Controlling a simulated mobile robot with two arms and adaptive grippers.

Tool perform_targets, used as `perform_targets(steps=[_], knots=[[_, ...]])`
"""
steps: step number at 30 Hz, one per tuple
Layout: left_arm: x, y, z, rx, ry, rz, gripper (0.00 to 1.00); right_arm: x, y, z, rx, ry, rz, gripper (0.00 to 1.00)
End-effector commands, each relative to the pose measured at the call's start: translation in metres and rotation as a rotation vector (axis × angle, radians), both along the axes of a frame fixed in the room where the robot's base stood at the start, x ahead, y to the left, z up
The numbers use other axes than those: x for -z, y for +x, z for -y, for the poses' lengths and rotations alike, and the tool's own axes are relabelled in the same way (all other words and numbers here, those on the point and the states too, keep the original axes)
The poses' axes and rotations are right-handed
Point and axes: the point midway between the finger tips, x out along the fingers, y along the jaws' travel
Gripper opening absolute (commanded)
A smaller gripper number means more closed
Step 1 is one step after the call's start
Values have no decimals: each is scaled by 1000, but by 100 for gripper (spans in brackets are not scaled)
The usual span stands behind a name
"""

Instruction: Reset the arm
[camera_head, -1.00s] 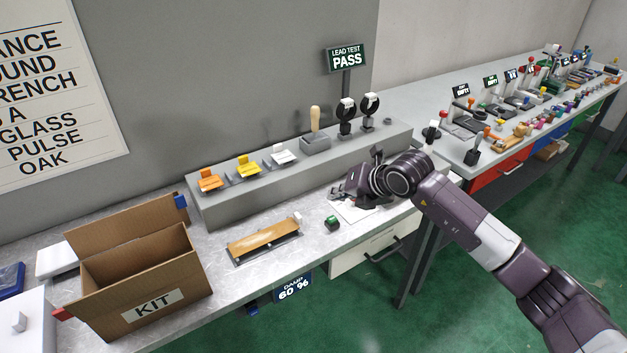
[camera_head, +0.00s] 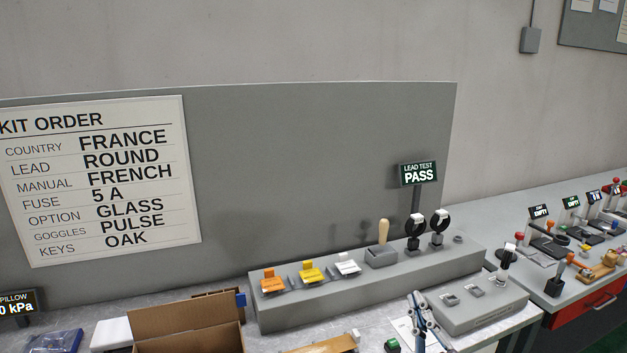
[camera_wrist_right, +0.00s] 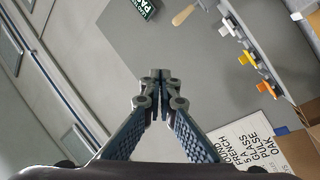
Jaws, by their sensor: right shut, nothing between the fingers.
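My right gripper (camera_head: 417,300) rises from the bottom edge of the head view, fingers pointing up, in front of the grey fixture block. In the right wrist view its two fingers (camera_wrist_right: 159,76) meet at the tips with nothing between them. The rest of the right arm is below the head view. My left gripper is not in view.
A grey stepped fixture (camera_head: 350,290) with coloured clips stands behind the gripper, under a "LEAD TEST PASS" sign (camera_head: 418,174). An open cardboard box (camera_head: 185,318) is at the lower left. A kit order poster (camera_head: 100,180) hangs on the grey panel.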

Motion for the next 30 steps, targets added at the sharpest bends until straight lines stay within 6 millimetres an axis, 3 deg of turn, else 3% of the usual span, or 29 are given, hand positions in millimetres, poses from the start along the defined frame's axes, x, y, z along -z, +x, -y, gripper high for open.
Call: perform_targets(steps=[1, 3, 5, 9, 12, 18, 23, 30], knots=[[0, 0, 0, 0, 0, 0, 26, 31, -13, 20, 73, 92, -109, 0], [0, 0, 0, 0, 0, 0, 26, 76, -34, 43, 163, 197, -267, 0], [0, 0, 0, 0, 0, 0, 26, 114, -58, 54, 224, 272, -406, 0], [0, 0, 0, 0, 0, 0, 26, 192, -125, 59, 317, 405, -726, 0], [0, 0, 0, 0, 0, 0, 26, 228, -171, 51, 343, 463, -914, 0], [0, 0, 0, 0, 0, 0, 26, 267, -250, 27, 343, 534, -1207, 0], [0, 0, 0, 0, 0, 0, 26, 281, -308, 6, 317, 571, -1405, 0], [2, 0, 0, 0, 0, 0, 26, 347, -296, 4, 324, 562, -1436, 0]])
